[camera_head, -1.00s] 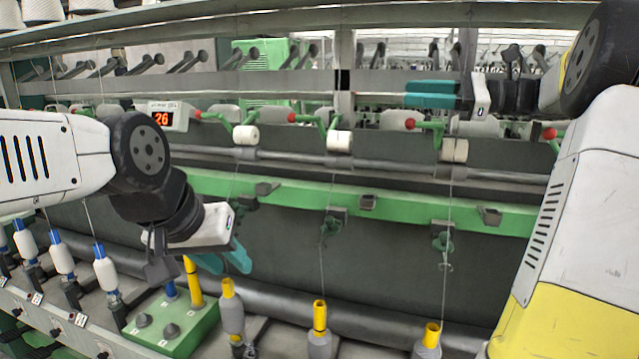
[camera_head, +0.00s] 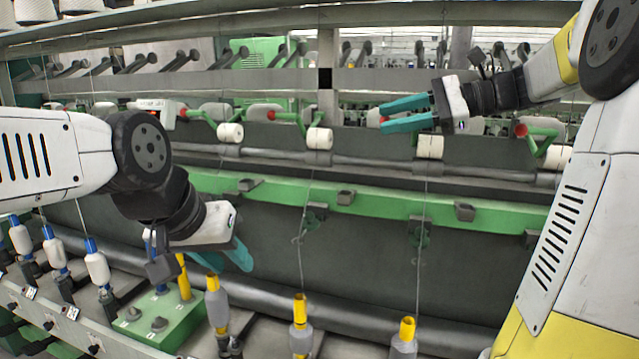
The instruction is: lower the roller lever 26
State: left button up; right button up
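Green roller levers with red ball ends run along the machine. One red ball shows at the left (camera_head: 183,112), one in the middle (camera_head: 271,115) and one at the right (camera_head: 521,130). Another red ball (camera_head: 384,119) shows between the teal fingertips of my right gripper (camera_head: 383,117); the rest of its lever is largely hidden. The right fingers are apart, pointing left; I cannot tell whether they touch the ball. My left gripper (camera_head: 226,263) is open and empty, low in front of the machine. The number display (camera_head: 154,104) is unreadable now; earlier it showed 26.
White rollers (camera_head: 320,138) sit on a grey bar below the levers. A green rail (camera_head: 385,207) runs beneath. Yellow-topped bobbins (camera_head: 301,325) and a green box (camera_head: 160,318) stand along the front. Thin yarns hang down between rail and bobbins.

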jog(key=s+a+f+n+g+h, duration=0.1)
jog(key=s+a+f+n+h, duration=0.4)
jog(key=s+f, duration=0.45)
jog(key=s+d+f+n+t+h, duration=0.1)
jog(key=s+d+f+n+h, duration=0.1)
jog(key=s+f+n, duration=0.3)
jog(key=s+d+f+n+t+h, duration=0.1)
jog(key=s+d+f+n+h, duration=0.1)
jog(key=s+f+n+h, duration=0.2)
jog(key=shift+s+d+f+n+t+h, duration=0.3)
jog(key=shift+s+f+n+h, duration=0.1)
jog(key=shift+n, duration=0.1)
